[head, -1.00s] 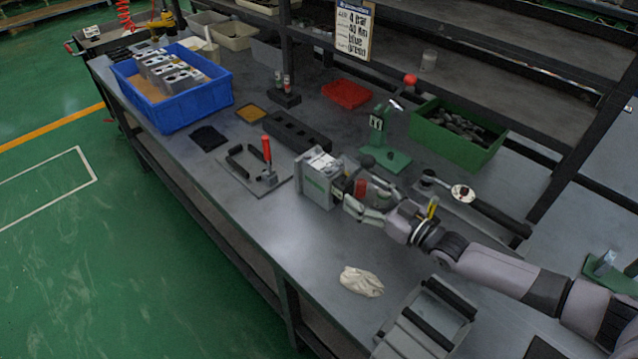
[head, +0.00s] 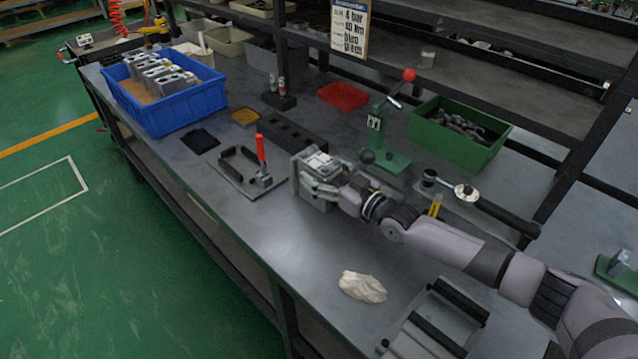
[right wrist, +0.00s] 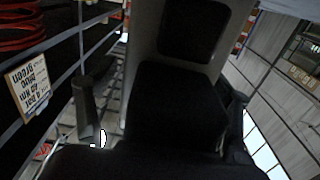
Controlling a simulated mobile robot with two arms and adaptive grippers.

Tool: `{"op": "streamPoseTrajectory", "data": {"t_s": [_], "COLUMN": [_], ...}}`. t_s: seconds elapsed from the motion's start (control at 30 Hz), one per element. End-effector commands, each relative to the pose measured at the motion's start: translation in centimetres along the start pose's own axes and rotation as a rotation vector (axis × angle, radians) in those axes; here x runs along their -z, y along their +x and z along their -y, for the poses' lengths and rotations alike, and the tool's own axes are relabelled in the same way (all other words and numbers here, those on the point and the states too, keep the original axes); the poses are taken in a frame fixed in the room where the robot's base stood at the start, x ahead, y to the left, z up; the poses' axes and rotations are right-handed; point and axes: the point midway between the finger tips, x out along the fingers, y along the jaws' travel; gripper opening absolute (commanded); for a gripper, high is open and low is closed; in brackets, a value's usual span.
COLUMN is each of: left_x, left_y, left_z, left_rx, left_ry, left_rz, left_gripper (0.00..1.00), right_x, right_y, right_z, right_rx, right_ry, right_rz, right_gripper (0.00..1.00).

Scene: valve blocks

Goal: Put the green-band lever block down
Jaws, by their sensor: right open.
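The grey lever block (head: 318,161) stands upright on the bench near the middle of the head view. Its green band is hidden behind my fingers now. My right gripper (head: 322,192) is open, with its fingers at the block's front and right side. I cannot tell whether they touch it. In the right wrist view dark gripper parts fill the middle, and I cannot make out the block there. My left gripper is not in view.
A fixture with a red handle (head: 261,150) is left of the block. A green press (head: 386,160) stands behind and right. A blue crate (head: 178,112) holds several grey blocks. A white cloth (head: 362,287) lies in front. The bench's front left is clear.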

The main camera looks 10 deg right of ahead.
Motion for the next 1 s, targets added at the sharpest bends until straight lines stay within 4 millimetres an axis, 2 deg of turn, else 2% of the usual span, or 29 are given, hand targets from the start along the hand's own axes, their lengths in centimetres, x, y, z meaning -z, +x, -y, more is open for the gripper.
{"op": "streamPoseTrajectory", "data": {"t_s": [0.13,1.0], "left_x": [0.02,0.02], "left_y": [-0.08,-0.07], "left_z": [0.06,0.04], "left_rx": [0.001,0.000], "left_ry": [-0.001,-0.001], "left_rz": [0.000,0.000], "left_gripper": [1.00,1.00], "right_x": [0.06,0.05], "right_y": [-0.03,-0.07], "right_z": [0.00,-0.03], "right_rx": [0.000,-0.001], "right_ry": [0.000,0.000], "right_rz": [0.000,0.000], "right_gripper": [0.73,0.15]}}
